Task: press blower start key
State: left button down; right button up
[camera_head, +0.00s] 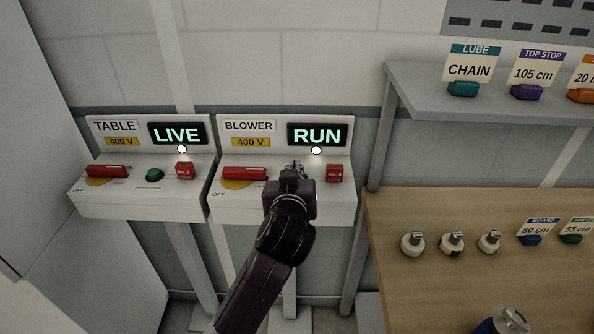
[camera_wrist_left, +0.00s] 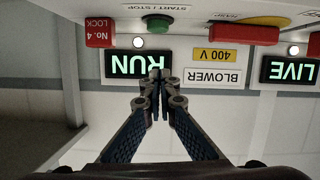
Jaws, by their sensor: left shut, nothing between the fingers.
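The blower box (camera_head: 225,200) is the right one of two white control boxes. Its display (camera_head: 317,136) reads RUN, and the display also shows upside down in the left wrist view (camera_wrist_left: 125,64). The green key of the blower (camera_wrist_left: 158,24) shows under a START / STOP label in the left wrist view; my gripper hides it in the head view. My left gripper (camera_head: 294,168) is shut and empty over the blower panel. In the wrist view its fingertips (camera_wrist_left: 157,76) overlap the edge of the display and appear apart from the green key. My right gripper is not in view.
On the blower box, a red switch handle (camera_head: 244,174) is left of my gripper and a red No. 4 lock block (camera_head: 334,173) is right of it. The table box (camera_head: 140,205) at left reads LIVE. A wooden bench (camera_head: 400,290) and a grey shelf (camera_head: 415,103) are at right.

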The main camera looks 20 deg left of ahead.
pick_arm(q)
jog(key=p+x, duration=0.1)
jog(key=x, duration=0.4)
jog(key=shift+w+a+r, duration=0.1)
notch_tip(320, 180, down, 3)
jog(key=shift+w+f+p, duration=0.15)
jog(key=shift+f+p, duration=0.05)
jog(key=shift+p, duration=0.2)
jog(key=shift+d+f, duration=0.2)
jog(key=shift+f, duration=0.3)
